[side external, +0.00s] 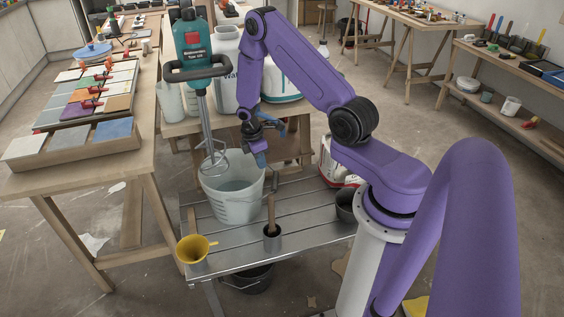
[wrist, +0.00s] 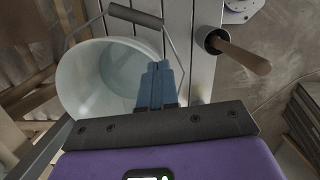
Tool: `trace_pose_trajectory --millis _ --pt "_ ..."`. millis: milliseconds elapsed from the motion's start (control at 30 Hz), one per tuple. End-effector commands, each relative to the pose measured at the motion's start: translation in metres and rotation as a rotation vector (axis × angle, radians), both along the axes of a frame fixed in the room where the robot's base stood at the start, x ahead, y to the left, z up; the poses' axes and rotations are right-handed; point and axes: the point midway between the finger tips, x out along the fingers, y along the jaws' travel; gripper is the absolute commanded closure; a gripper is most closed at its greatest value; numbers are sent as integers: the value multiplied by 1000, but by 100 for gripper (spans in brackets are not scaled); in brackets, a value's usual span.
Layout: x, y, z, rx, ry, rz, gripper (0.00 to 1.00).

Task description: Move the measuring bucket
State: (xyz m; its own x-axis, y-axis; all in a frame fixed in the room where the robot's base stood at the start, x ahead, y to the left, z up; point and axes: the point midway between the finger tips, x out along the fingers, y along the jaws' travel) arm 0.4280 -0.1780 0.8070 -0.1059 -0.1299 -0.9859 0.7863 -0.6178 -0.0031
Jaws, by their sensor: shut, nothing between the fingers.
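The measuring bucket (side external: 232,203) is a pale, translucent bucket standing upright on the slatted metal table, with what looks like liquid inside. In the wrist view the bucket (wrist: 78,92) fills the left side, and its wire handle with a dark grip (wrist: 136,15) shows at the top. My gripper (side external: 262,163) is above the bucket's right rim, pointing down. In the wrist view its blue fingers (wrist: 157,82) are together and empty, overlapping the bucket's near right rim. I cannot tell whether they touch the rim or handle.
A teal mixer (side external: 193,50) hangs its whisk at the bucket's left rim. A tile-covered bench (side external: 85,165) is left; white containers stand behind.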

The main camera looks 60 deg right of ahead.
Motion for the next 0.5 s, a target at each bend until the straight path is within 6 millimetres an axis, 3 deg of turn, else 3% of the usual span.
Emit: trace_pose_trajectory --millis 200,500 --pt "-22 9 29 0 -1 1 100" --pt "-63 26 47 0 0 3 100"
